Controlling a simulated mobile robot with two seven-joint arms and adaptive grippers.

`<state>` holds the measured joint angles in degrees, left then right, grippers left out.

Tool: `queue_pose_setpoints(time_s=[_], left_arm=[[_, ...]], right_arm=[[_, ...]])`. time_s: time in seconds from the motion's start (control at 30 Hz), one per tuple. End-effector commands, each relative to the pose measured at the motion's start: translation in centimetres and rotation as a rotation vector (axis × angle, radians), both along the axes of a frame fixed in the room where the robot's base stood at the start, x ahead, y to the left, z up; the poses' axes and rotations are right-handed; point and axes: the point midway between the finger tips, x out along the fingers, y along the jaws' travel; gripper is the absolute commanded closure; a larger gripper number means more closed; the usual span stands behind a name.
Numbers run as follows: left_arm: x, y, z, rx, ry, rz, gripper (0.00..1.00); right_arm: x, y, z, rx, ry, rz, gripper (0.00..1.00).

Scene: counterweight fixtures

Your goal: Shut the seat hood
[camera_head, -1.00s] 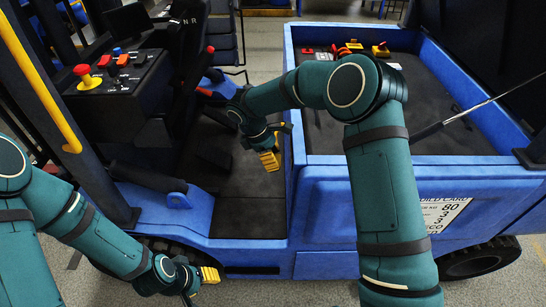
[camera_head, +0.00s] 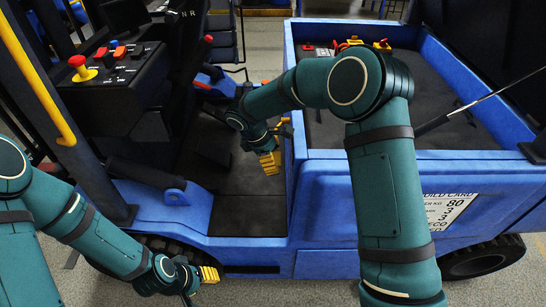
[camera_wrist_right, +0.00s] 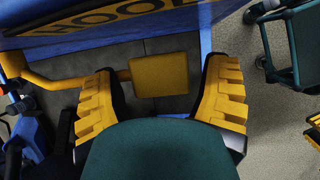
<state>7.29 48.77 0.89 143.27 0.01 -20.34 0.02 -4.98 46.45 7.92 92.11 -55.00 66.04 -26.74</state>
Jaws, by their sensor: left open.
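The seat hood (camera_head: 497,32) appears to be the dark raised panel at the upper right in the head view, standing open over a blue-walled bay, with a thin strut (camera_head: 468,110) beside it. In the right wrist view a blue panel (camera_wrist_right: 120,35) carries the word HOOD at the top. My right gripper (camera_head: 277,146) is open over the dark floor left of the bay. In the right wrist view a yellow pad (camera_wrist_right: 159,74) on a yellow bar shows between its spread fingers, apart from both. My left gripper (camera_head: 202,279) is open at the lower left, away from the hood.
A black control box (camera_head: 112,75) with red, orange and yellow buttons stands at the left. A blue post with a yellow bar (camera_head: 45,85) rises near my left arm. The blue bay wall (camera_head: 430,163) lies behind my right arm. Small red and yellow parts (camera_head: 350,44) sit in the bay.

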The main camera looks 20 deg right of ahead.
Motion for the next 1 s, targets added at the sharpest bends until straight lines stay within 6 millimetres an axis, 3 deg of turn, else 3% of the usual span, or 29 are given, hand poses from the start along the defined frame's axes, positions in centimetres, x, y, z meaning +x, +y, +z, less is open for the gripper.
queue_pose_setpoints(time_s=[0.47, 1.0], left_arm=[[0.0, 0.0, 0.0, 0.0, 0.0, 0.0, 0.53], [0.0, 0.0, 0.0, 0.0, 0.0, 0.0, 0.53]], right_arm=[[0.1, 0.4, 0.9, 0.001, -0.003, 0.002, 0.09], [0.0, 4.3, 9.7, 0.001, -0.004, 0.003, 0.09]])
